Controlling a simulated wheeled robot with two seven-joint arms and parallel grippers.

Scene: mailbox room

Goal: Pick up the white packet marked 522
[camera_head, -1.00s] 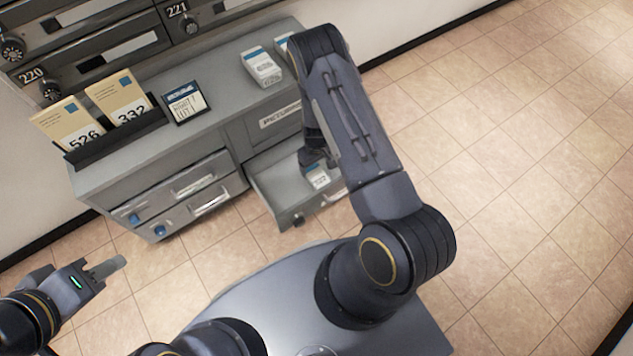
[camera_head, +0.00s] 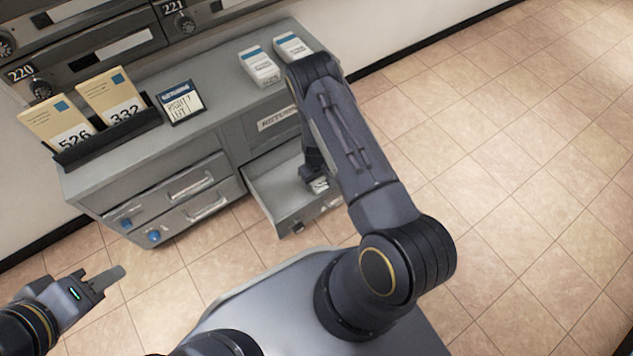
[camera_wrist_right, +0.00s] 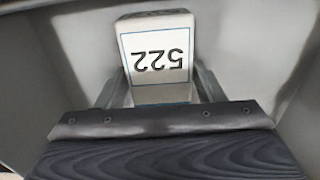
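The white packet marked 522 (camera_wrist_right: 157,55) has blue edge lines and appears upside down in the right wrist view. In the head view only a small part of the packet (camera_head: 320,186) shows, inside the pulled-out drawer (camera_head: 290,207). My right gripper (camera_wrist_right: 162,80) reaches down into the drawer, one finger on each side of the packet's near end. The fingers look open, with a narrow gap on the right side. In the head view my right gripper (camera_head: 312,178) is partly hidden by its own arm. My left gripper (camera_head: 104,281) is empty, off to the left over the floor.
Two white packets (camera_head: 260,66) (camera_head: 292,47) stand on the grey cabinet top (camera_head: 215,85). A black rack (camera_head: 110,138) holds envelopes marked 526 and 332, beside a small sign (camera_head: 180,103). Drawer walls rise close around my right gripper. Tiled floor (camera_head: 520,150) is clear at right.

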